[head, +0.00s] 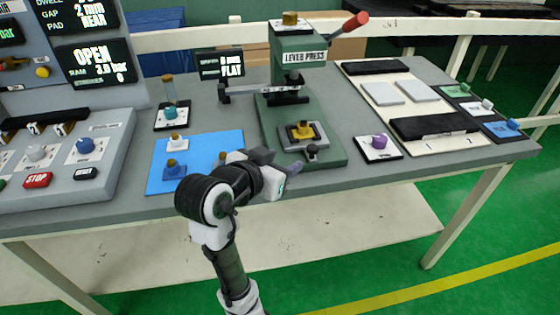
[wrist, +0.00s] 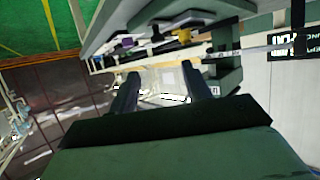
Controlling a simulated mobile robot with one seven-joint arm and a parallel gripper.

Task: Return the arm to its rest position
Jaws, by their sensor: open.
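My gripper (head: 290,180) is at the front edge of the grey table (head: 345,190), just in front of the green lever press (head: 299,70). In the wrist view my gripper (wrist: 161,72) shows two dark fingers spread apart with nothing between them. My arm comes up from the bottom of the head view, bends at a black joint and reaches right. The wrist picture is strongly tilted, with the table and press at its top. A yellow part with a dark knob (head: 303,131) sits on the press base. My arm partly covers the blue mat's front right corner.
The blue mat (head: 205,150) holds small knobbed parts. A control panel (head: 60,160) with buttons stands left. A purple-knobbed part (head: 379,142) and a cream board (head: 410,101) with grey pads and black blocks lie right. Green floor (head: 480,220) in front of the table is open.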

